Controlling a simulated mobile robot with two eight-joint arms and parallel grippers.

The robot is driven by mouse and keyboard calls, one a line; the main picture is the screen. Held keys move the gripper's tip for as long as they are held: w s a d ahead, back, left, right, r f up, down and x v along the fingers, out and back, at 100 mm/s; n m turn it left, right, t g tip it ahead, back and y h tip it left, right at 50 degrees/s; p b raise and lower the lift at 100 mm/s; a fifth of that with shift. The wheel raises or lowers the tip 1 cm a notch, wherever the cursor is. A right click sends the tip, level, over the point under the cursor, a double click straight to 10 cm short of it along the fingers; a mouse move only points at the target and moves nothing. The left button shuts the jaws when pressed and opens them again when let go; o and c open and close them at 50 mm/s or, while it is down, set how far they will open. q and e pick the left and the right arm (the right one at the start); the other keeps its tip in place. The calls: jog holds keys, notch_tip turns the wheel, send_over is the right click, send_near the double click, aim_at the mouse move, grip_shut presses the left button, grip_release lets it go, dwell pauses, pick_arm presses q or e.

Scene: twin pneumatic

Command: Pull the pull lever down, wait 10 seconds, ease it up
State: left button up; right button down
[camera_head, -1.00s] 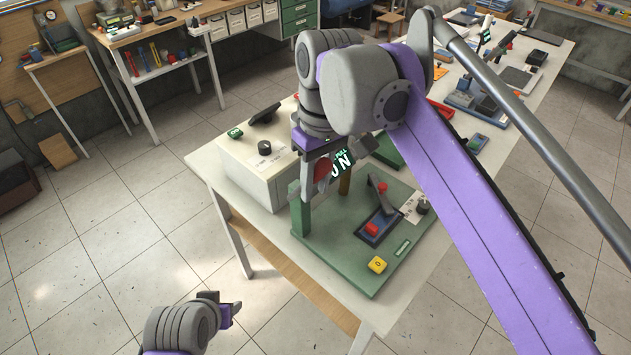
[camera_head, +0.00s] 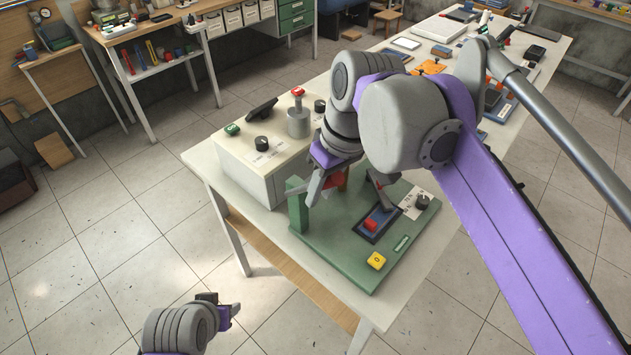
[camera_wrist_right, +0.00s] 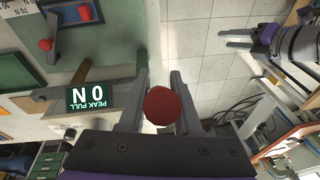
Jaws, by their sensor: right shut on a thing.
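The pull lever's red ball knob (camera_wrist_right: 162,105) sits between the two fingers of my right gripper (camera_wrist_right: 160,100) in the right wrist view. In the head view my right gripper (camera_head: 326,186) is over the far left part of the green board, and a bit of the red knob (camera_head: 337,181) shows there. The gripper is shut on the knob; the lever's arm is mostly hidden. A display (camera_wrist_right: 92,97) reads "0 N" and "PEAK PULL" in the wrist view. My left gripper (camera_head: 224,306) is empty, fingers apart, left of the table.
A white box (camera_head: 257,176) with controls stands behind.

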pick_arm(q)
jog(key=shift+s+f+b, duration=0.25)
jog(key=shift+f+b, duration=0.45)
jog(key=shift+f, duration=0.2)
jog(key=shift+s+f+b, duration=0.25)
jog(key=shift+f+b, duration=0.4)
jog(key=shift+f, duration=0.3)
jog(key=shift+s+f+b, duration=0.25)
jog(key=shift+f+b, duration=0.45)
jog(key=shift+f, duration=0.2)
pick_arm(e)
notch_tip(320, 180, down, 10)
jog(key=s+d+t+y, duration=0.2)
jog(key=t+y, duration=0.4)
jog(key=y, duration=0.1)
jog(key=shift+s+d+t, duration=0.25)
jog(key=shift+s+t, duration=0.05)
jog(key=shift+f, duration=0.1)
jog(key=c, duration=0.6)
grip_release()
pick_arm(q)
jog(key=shift+w+r+p, duration=0.1)
jog(key=shift+r+p, duration=0.3)
jog(key=shift+r, duration=0.1)
pick_arm(e)
jog(key=v, duration=1)
jog(key=shift+s+d+r, duration=0.15)
jog(key=shift+d+r, duration=0.1)
jog(key=shift+r, duration=0.05)
